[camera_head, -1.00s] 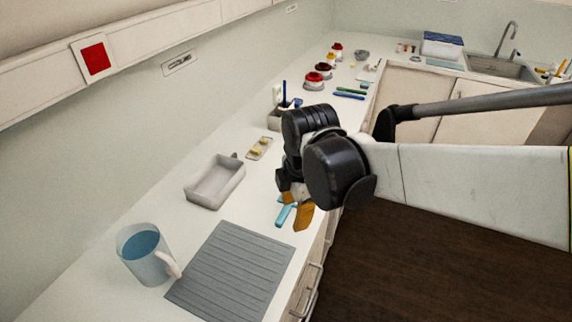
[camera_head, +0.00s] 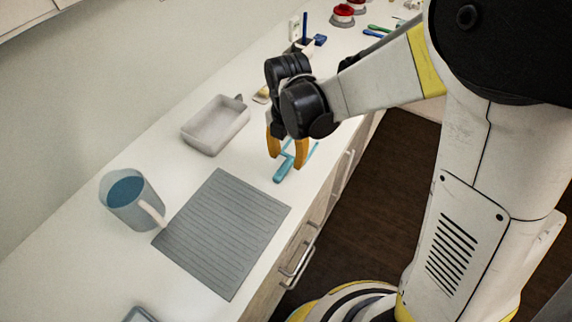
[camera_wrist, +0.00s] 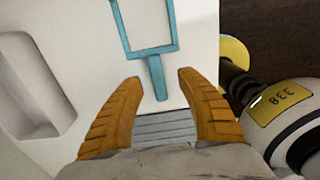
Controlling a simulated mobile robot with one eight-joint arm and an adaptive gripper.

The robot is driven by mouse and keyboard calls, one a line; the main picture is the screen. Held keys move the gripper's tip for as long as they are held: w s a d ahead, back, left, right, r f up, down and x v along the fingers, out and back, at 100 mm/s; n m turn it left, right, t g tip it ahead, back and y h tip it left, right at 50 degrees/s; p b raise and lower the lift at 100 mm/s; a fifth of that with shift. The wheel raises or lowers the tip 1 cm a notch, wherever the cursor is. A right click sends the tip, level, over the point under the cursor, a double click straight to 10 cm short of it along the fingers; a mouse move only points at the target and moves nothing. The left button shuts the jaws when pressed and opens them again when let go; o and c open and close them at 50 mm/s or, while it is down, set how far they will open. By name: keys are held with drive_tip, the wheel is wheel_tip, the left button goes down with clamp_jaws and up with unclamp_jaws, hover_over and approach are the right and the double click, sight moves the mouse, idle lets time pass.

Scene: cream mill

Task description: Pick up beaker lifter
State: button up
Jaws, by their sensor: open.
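The beaker lifter is most likely the light-blue tool (camera_head: 284,169) lying on the white counter near its front edge. In the wrist view it shows as a blue rectangular open frame with a short handle (camera_wrist: 157,76). My gripper (camera_head: 287,160) has orange fingers spread apart and empty, over the tool in the head view. In the wrist view the handle lies between and beyond the open fingertips (camera_wrist: 158,80). I cannot tell the exact height of the fingers above the counter. Part of the tool is hidden behind my gripper in the head view.
A grey ridged mat (camera_head: 222,229) lies in front of the tool. A white tray (camera_head: 214,126) and a jug with blue contents (camera_head: 131,202) stand to the left. Cabinet handles (camera_head: 297,262) line the counter's front. Red-topped items (camera_head: 342,14) stand farther back.

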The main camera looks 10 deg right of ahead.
sight(286, 163)
drive_tip(key=f, duration=0.1)
drive_tip(key=f+b, duration=0.1)
drive_tip(key=f, duration=0.2)
drive_tip(key=shift+w+a+b, duration=0.1)
drive_tip(key=shift+w+b, duration=0.2)
drive_tip(key=shift+w, duration=0.05)
clamp_jaws()
drive_tip(key=shift+r, duration=0.1)
